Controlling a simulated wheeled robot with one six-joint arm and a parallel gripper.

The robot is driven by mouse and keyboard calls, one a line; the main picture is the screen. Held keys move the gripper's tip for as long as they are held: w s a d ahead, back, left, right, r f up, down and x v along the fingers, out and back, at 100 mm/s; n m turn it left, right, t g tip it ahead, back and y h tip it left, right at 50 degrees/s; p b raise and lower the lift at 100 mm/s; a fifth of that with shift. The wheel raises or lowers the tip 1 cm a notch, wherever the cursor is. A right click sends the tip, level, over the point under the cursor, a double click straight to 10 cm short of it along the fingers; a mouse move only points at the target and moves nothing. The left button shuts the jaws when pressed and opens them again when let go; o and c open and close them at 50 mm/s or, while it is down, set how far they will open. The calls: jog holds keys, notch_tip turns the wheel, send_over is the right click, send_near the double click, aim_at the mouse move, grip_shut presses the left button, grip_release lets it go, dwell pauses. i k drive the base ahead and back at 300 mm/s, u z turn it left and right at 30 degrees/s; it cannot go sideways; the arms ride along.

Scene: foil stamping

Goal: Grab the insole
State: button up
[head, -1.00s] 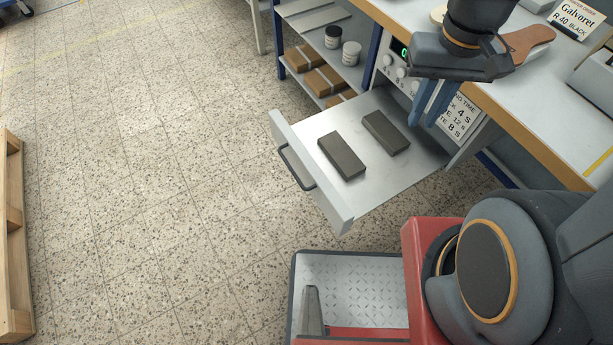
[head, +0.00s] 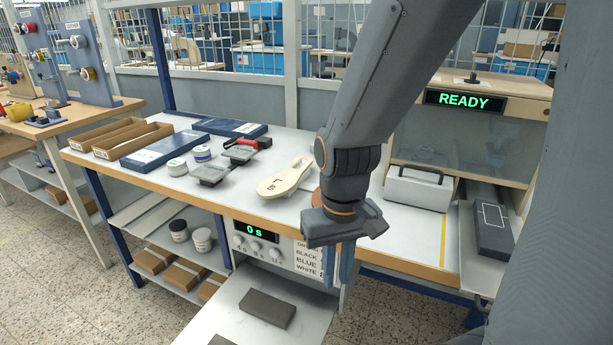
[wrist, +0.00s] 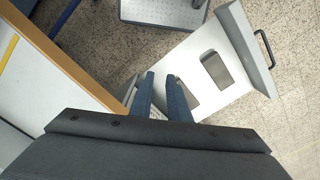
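My gripper (head: 338,280) points down in front of the table's front edge, beside the control panel and above the open drawer. In the wrist view its two blue fingers (wrist: 160,76) stand a little apart with nothing held between them. A cream foot-shaped piece marked L (head: 285,178) lies on the white table, left of my arm.
The open drawer (head: 290,298) holds dark blocks (head: 267,308); it also shows in the wrist view (wrist: 226,35). Dark trays (head: 212,172), jars (head: 202,153) and blue boxes (head: 165,150) are left on the table. A machine reading READY (head: 465,101) stands right.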

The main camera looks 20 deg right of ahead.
aim_at(277, 185)
jog(key=k, duration=0.35)
jog(key=u, duration=0.55)
jog(key=i, duration=0.8)
jog(key=u, duration=0.3)
